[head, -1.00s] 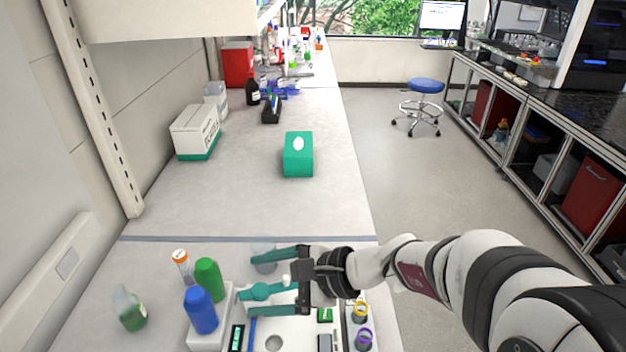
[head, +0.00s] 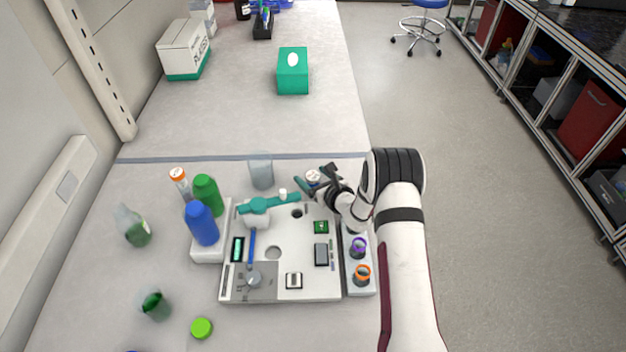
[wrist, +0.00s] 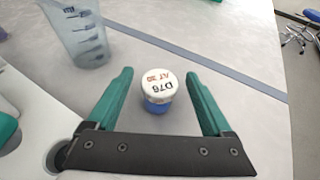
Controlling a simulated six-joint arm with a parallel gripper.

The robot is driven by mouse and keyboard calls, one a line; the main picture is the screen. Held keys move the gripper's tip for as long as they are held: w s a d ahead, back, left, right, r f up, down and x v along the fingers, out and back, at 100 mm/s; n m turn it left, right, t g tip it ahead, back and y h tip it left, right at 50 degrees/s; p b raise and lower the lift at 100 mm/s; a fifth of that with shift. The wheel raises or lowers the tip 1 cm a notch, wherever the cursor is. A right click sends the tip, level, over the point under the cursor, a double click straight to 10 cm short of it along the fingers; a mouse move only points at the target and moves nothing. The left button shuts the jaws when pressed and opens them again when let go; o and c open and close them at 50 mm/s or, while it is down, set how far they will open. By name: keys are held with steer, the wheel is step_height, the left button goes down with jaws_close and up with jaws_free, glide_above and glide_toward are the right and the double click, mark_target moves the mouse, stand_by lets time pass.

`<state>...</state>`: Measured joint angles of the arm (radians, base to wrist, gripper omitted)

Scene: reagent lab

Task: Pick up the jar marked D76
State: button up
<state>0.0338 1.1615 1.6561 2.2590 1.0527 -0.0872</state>
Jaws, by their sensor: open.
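A clear graduated beaker (wrist: 78,35) stands left of the jar; it also shows in the head view (head: 261,172). A white board (head: 310,272) with parts lies in front. Blue (head: 201,224) and green (head: 208,195) bottles stand left. Bench beyond the jar is clear.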

mark_target(308, 173)
steer(key=x, duration=0.3)
jaws_close()
stand_by(0.3)
